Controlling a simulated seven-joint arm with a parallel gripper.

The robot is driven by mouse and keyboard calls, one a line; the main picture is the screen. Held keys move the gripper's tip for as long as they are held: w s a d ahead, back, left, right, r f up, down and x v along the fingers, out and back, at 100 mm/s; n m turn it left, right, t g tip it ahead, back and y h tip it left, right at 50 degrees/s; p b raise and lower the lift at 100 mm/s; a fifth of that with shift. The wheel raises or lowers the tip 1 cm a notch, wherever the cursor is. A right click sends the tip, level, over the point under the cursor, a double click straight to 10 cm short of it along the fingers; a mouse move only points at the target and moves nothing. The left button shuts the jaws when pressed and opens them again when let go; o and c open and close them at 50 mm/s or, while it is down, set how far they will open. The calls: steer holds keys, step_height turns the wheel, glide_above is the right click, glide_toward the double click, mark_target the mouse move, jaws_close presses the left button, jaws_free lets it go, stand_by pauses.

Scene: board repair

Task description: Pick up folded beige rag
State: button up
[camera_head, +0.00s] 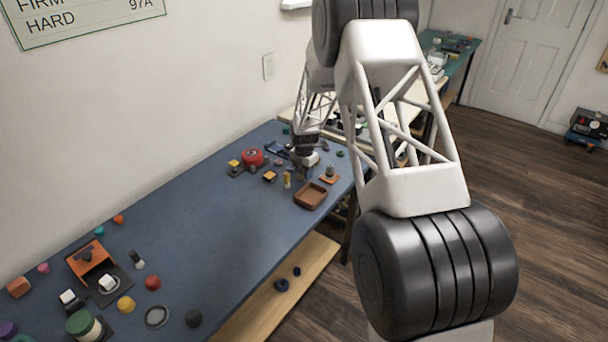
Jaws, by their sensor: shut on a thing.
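My gripper (302,174) is low over the far end of the blue bench top, between a small upright pale yellow item (287,180) and a brown tray (311,196). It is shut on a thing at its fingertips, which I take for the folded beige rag. That thing is too small and too much covered by the gripper to make out its shape or folds. I see no beige rag lying apart elsewhere on the bench. I cannot tell whether the held thing still touches the bench.
A red round item (252,157), a small yellow-topped block (269,177) and an orange-based piece (329,175) stand close around the gripper. The middle of the blue bench (190,230) is clear. Several skateboard parts, including an orange holder (88,258), crowd the near left end.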

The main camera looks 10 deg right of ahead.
steer(key=shift+r, duration=0.15)
steer(key=shift+r, duration=4.85)
steer(key=o, duration=0.3)
steer(key=shift+c, duration=1.1)
steer(key=shift+w+a+r, duration=0.1)
steer(key=shift+w+a, duration=0.4)
steer(key=shift+w, duration=0.05)
steer(key=w+a+r, duration=0.2)
steer(key=w+a, duration=0.4)
steer(key=a, duration=0.2)
steer(key=w+a+r, duration=0.1)
steer(key=w+a, duration=0.5)
steer(key=a, duration=0.2)
steer(key=shift+w+a+r, duration=0.15)
steer(key=shift+w+r, duration=0.05)
steer(key=shift+r, duration=0.2)
